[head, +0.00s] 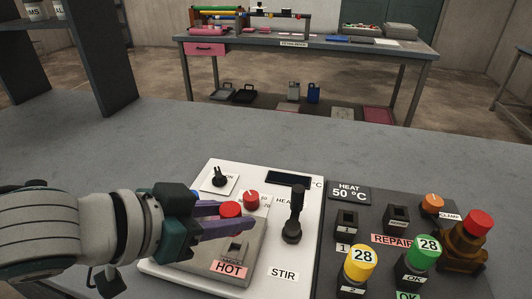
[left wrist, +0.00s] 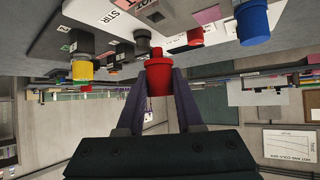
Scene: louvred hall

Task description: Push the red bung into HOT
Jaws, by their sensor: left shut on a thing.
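My left gripper (head: 226,221) comes in from the left and is shut on the red bung (head: 231,209), which sits between the purple fingertips. In the left wrist view the bung (left wrist: 158,78) is pinched at the finger ends, its wider part towards me. The pink HOT label (head: 228,268) lies on a grey raised block (head: 252,259) on the white panel. A small dark grey fitting (head: 236,246) stands just above the label; its opening cannot be made out. The bung is held above and behind this fitting, apart from it. My right gripper is not in view.
A red knob (head: 251,199) stands close behind the bung. A black lever (head: 294,215) rises to the right, near the STIR label (head: 283,273). The dark panel (head: 378,220) holds yellow (head: 359,263) and green (head: 424,251) caps. Bare grey tabletop (head: 250,130) lies behind.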

